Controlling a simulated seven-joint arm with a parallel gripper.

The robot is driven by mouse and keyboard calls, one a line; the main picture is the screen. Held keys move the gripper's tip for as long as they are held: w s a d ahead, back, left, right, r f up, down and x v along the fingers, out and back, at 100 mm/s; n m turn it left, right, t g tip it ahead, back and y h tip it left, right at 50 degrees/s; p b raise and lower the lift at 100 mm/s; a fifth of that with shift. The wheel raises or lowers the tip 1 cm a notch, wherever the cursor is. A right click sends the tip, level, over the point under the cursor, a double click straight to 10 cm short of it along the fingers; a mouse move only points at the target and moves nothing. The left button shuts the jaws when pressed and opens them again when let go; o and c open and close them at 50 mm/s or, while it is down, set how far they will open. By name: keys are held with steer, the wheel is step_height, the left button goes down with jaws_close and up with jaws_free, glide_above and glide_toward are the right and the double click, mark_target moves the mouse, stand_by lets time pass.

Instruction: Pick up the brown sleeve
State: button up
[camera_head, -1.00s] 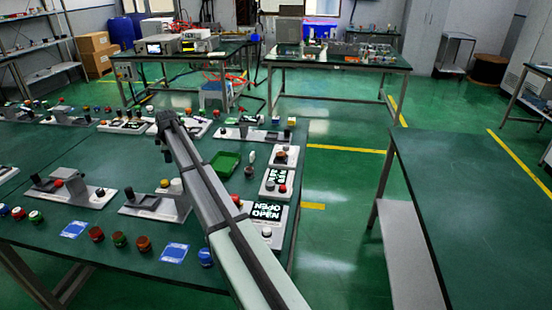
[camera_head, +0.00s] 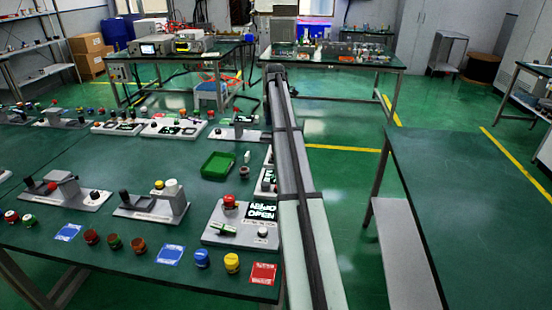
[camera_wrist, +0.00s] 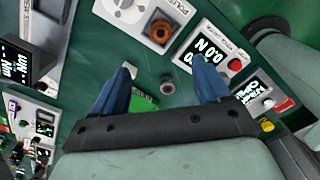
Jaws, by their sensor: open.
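A small grey-brown hollow cylinder (camera_wrist: 167,86), which looks like the sleeve, stands on the green surface in the wrist view. In the head view it stands right of the green tray (camera_head: 218,165), as a small dark brown piece (camera_head: 244,172). My gripper (camera_wrist: 163,72) is open, with its blue fingers on either side of the cylinder in the picture. Nothing is held between them. The height above the cylinder cannot be told. An orange-brown ring (camera_wrist: 160,32) sits on a white plate farther up. In the head view my arm hides the gripper.
White panels with displays and buttons, such as the OPEN panel (camera_head: 241,222), stand close by. The green tray also shows in the wrist view (camera_wrist: 144,103), near the left finger. Several coloured knobs line the table's front edge. A bare green table (camera_head: 475,200) stands at right.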

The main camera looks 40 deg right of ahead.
step_height(320, 180, down, 14)
steer(key=shift+s+d+r, duration=0.1)
steer(key=shift+d, duration=0.05)
stand_by(0.7)
steer(key=c, duration=1.2)
steer(key=shift+r, duration=0.2)
